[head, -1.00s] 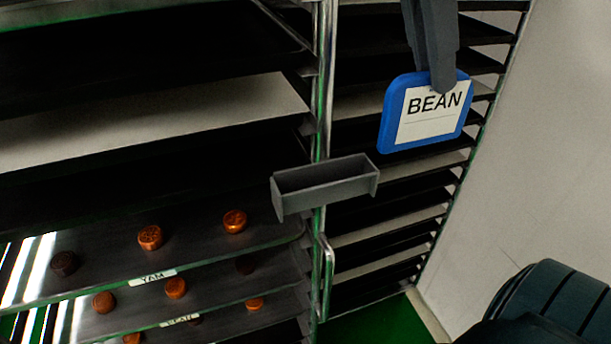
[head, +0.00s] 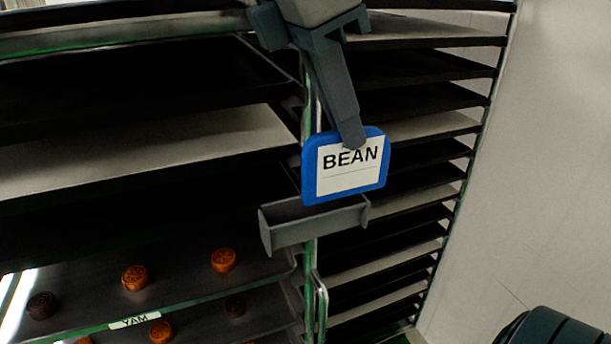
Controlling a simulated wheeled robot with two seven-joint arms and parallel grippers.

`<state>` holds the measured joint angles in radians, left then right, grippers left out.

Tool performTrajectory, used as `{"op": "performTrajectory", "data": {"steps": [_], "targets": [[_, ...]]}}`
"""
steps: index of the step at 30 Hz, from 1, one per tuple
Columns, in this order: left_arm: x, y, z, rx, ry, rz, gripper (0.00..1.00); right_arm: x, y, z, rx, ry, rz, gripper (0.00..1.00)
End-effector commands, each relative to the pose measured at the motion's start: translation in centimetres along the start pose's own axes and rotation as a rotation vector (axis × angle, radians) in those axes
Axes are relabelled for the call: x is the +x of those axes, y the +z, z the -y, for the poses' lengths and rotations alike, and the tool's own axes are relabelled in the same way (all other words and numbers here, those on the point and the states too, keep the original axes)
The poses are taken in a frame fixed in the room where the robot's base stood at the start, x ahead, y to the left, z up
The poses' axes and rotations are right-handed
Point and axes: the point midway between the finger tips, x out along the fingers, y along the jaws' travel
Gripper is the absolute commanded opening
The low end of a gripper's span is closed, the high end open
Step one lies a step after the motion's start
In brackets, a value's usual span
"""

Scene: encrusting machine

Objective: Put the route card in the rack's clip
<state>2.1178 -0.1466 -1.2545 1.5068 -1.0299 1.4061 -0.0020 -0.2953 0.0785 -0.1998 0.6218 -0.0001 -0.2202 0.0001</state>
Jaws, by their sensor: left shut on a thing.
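The route card (head: 346,184) is a blue-framed card with a white face reading BEAN. My left gripper (head: 350,140) is shut on its top edge and holds it nearly upright, slightly tilted. The rack's clip (head: 312,227) is a grey open-topped holder on the rack's front upright. The card's lower edge overlaps the clip's opening in the picture, toward its right part. I cannot tell whether the card is inside the clip or just above or in front of it. My right gripper is not in view.
The rack's upright (head: 308,275) carries a metal handle below the clip. Trays with round orange and dark pieces sit at lower left, one labelled YAM (head: 135,320). More dark shelves fill the right side, beside a pale wall (head: 540,170).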

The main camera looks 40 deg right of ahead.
Motion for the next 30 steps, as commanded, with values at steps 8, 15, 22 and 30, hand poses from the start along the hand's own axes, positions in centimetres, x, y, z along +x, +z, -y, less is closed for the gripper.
{"op": "performTrajectory", "data": {"steps": [8,15,22,30], "targets": [[0.9,-3.8,-2.2,-0.001,0.0,0.0,0.0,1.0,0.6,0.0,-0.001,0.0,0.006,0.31],[0.9,-4.1,-2.4,0.0,0.0,0.0,0.0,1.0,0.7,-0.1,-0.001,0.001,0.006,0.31],[1.3,-4.2,-2.4,0.0,0.0,0.0,0.0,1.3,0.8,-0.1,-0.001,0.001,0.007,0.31],[4.3,-5.5,-2.4,0.0,-0.001,0.0,0.0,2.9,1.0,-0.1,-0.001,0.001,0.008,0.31]]}}
